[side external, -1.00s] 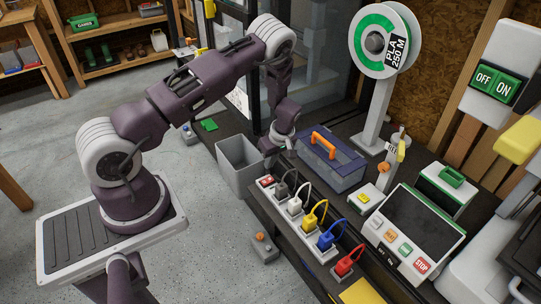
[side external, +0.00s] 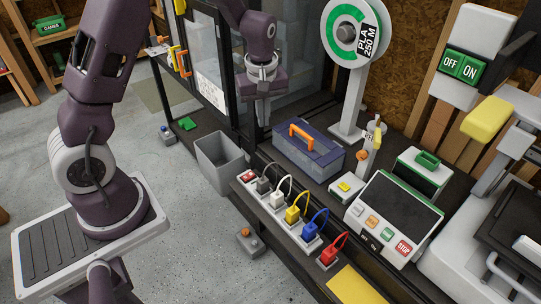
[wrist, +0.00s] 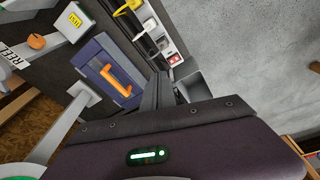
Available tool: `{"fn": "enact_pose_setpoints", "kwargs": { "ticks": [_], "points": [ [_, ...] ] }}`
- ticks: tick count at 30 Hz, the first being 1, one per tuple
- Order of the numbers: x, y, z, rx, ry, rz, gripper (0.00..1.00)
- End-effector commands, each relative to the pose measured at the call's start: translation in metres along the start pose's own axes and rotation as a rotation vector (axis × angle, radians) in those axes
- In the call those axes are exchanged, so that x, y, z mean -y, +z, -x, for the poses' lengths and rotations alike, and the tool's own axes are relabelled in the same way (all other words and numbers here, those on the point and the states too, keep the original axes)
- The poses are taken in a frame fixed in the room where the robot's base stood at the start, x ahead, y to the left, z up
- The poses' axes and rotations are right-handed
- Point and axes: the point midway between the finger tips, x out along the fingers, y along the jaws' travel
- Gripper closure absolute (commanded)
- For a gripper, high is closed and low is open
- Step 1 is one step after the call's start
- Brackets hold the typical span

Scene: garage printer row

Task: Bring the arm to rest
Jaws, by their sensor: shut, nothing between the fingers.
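My gripper (side external: 264,122) points down in the side external view, fingers closed together and empty. It hangs in front of the glass-panelled enclosure, to the left of the blue toolbox (side external: 320,160) with its orange handle. It appears clear of the bench, though its exact height is hard to tell. In the wrist view the dark fingers of my gripper (wrist: 160,92) show beside the toolbox (wrist: 90,72) and near the grey bin (wrist: 193,85). My upper arm stands raised at the left of the side external view.
A power strip (side external: 267,203) with several coloured plugs lies along the bench's front edge. The open grey bin (side external: 222,165) stands left of it. A filament spool (side external: 344,32) on a stand and a control panel (side external: 395,220) are to the right.

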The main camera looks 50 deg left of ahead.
Motion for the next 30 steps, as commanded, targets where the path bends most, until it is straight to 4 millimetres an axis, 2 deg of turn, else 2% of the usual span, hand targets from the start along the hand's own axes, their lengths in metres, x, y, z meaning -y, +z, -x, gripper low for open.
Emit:
{"fn": "enact_pose_setpoints", "kwargs": {
  "ticks": [1,3,6,9,12,16,20,30],
  "points": [
    [0.003,0.015,0.044,0.009,0.064,-0.096,1.00],
    [0.018,0.042,0.097,0.014,0.141,-0.265,1.00],
    [0.053,0.080,0.158,-0.020,0.238,-0.520,1.00],
    [0.098,0.115,0.196,-0.091,0.305,-0.771,1.00],
    [0.138,0.141,0.211,-0.174,0.335,-0.970,1.00],
    [0.169,0.157,0.213,-0.251,0.340,-1.122,1.00],
    [0.177,0.162,0.212,-0.274,0.338,-1.167,1.00],
    [0.176,0.161,0.213,-0.274,0.339,-1.164,1.00]
  ]
}}
